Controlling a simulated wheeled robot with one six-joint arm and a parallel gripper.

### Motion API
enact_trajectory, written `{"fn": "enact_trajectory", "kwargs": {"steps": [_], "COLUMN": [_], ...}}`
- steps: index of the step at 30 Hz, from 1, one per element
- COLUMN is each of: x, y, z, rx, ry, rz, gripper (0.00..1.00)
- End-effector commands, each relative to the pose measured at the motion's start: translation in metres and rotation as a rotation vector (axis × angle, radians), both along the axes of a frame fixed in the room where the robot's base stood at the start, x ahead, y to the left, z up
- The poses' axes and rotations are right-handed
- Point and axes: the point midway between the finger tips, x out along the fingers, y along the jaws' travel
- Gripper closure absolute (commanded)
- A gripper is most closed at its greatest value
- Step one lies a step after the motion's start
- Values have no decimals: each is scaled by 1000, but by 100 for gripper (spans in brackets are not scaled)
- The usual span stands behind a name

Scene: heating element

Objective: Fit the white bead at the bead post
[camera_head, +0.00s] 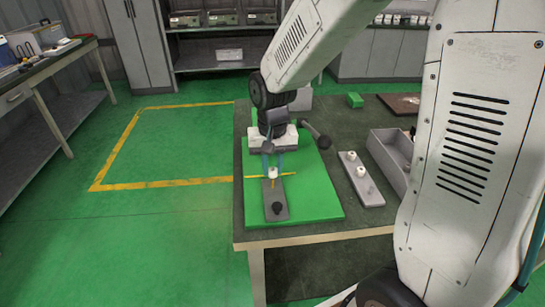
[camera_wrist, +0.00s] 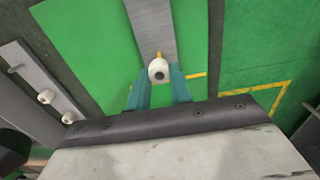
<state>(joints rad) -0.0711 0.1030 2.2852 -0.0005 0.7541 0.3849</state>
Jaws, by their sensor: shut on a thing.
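My gripper (camera_head: 272,163) points down over the green mat, its teal fingers shut on a white bead (camera_head: 272,173). In the wrist view the bead (camera_wrist: 158,71) sits between the fingertips (camera_wrist: 158,84), with a dark hole facing the camera. A grey plate (camera_head: 275,193) lies on the mat under the bead, with a black knob at its near end. A small orange-yellow piece (camera_wrist: 158,55), possibly the bead post, shows just beyond the bead on the plate. I cannot tell whether the bead touches it.
A grey strip (camera_head: 369,191) with two more white beads and a bare peg lies right of the green mat (camera_head: 315,204). A grey bin (camera_head: 392,157) stands further right. A dark-handled tool (camera_head: 316,135) and a green block (camera_head: 355,100) lie behind.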

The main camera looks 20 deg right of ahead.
Motion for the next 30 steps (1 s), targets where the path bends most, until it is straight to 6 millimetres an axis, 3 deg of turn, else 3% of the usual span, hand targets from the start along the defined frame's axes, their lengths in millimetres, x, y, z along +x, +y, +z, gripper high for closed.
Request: {"fn": "enact_trajectory", "kwargs": {"steps": [9, 30], "x": [0, 0], "y": [0, 0], "z": [-11, -11], "rx": [0, 0], "ry": [-1, -1], "rz": [0, 0], "gripper": [100, 100]}}
